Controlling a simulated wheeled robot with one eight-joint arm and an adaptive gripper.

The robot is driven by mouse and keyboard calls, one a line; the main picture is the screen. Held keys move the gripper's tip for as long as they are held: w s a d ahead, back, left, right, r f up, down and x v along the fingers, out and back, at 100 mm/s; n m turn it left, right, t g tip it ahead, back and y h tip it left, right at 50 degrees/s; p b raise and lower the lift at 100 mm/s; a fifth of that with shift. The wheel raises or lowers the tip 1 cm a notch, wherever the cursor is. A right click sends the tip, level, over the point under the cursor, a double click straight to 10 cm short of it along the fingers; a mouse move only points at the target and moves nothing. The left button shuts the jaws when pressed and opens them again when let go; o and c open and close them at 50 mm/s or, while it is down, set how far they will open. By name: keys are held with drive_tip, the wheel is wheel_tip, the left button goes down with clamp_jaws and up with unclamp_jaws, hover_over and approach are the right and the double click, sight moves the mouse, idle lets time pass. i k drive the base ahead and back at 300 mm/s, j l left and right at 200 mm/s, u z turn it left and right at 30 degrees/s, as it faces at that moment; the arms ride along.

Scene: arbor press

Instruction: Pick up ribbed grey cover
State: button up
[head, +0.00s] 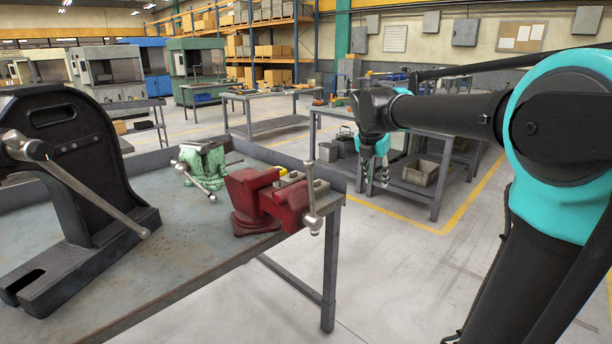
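I cannot make out a ribbed grey cover for certain in the head view. A small pale, tan-grey piece (290,179) lies at the jaws of the red vise (262,203), too small to identify. My gripper (376,172) hangs pointing down, to the right of the workbench (190,262) and beyond its right edge. Its two fingers look apart, with nothing seen between them. It is clear of the vise.
A black arbor press (75,175) with a long lever stands on the bench at left. A green vise (205,165) sits behind the red one. A raised rim runs along the bench's back. Another table (425,190) stands behind my gripper. Floor (400,290) at front right is open.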

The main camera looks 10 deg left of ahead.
sight(293, 176)
drive_tip(key=i+j, duration=0.5)
drive_tip(key=j, duration=0.2)
drive_tip(key=i+j, duration=0.2)
drive_tip(key=j, duration=0.15)
drive_tip(key=i+j, duration=0.15)
drive_tip(key=j, duration=0.25)
drive_tip(key=i+j, duration=0.2)
drive_tip(key=j, duration=0.2)
drive_tip(key=z, duration=0.05)
